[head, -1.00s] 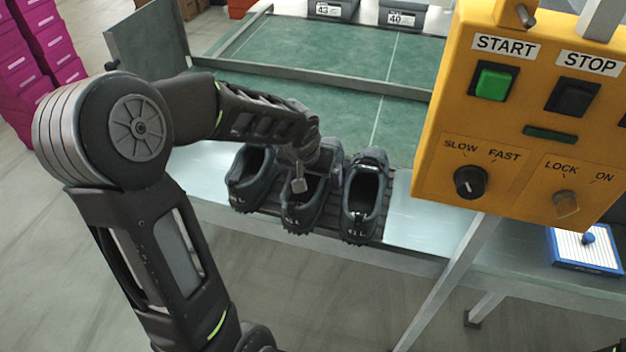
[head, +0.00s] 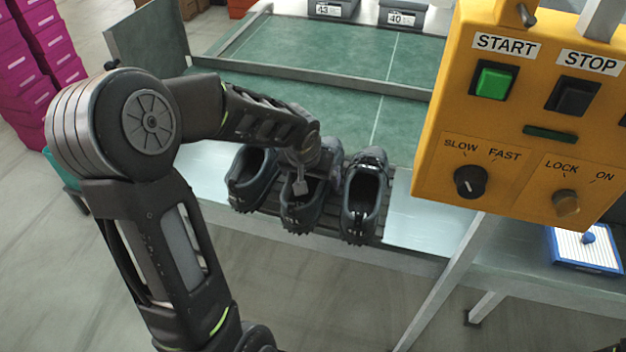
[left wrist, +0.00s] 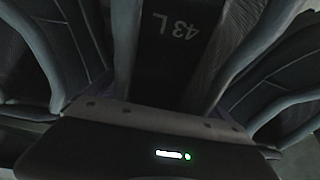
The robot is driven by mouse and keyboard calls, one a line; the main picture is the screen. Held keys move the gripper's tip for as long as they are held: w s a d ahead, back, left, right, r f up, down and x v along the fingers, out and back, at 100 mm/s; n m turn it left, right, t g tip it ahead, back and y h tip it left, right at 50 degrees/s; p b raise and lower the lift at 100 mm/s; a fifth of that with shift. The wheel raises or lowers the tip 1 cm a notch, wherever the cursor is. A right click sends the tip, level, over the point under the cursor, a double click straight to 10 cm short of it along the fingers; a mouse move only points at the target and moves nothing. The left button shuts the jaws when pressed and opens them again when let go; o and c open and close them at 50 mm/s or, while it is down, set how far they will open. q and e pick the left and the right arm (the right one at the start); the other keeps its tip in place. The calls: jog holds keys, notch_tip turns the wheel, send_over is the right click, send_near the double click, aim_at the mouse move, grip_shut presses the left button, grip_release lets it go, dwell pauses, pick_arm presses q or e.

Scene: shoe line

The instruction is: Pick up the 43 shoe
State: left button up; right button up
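Three dark shoes stand side by side on a dark ribbed mat, heels towards me: a left one (head: 243,190), a middle one (head: 299,215) and a right one (head: 362,205). My left gripper (head: 301,185) is at the opening of the middle shoe and covers part of it. I cannot make out whether the fingers are apart or touch the shoe.
A yellow control box (head: 530,150) with START and STOP buttons stands at the right. A green conveyor (head: 360,115) with a metal rail lies behind the shoes. Grey boxes marked 43 (head: 330,9) and 40 (head: 402,16) stand at the back. Pink boxes (head: 38,65) are stacked left.

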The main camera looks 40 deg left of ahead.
pick_arm(q)
jog(key=c, duration=1.1)
jog(key=shift+r, duration=0.15)
jog(key=shift+c, duration=0.2)
notch_tip(320, 180, up, 10)
jog(key=shift+f+p, duration=0.1)
jog(key=shift+p, duration=0.25)
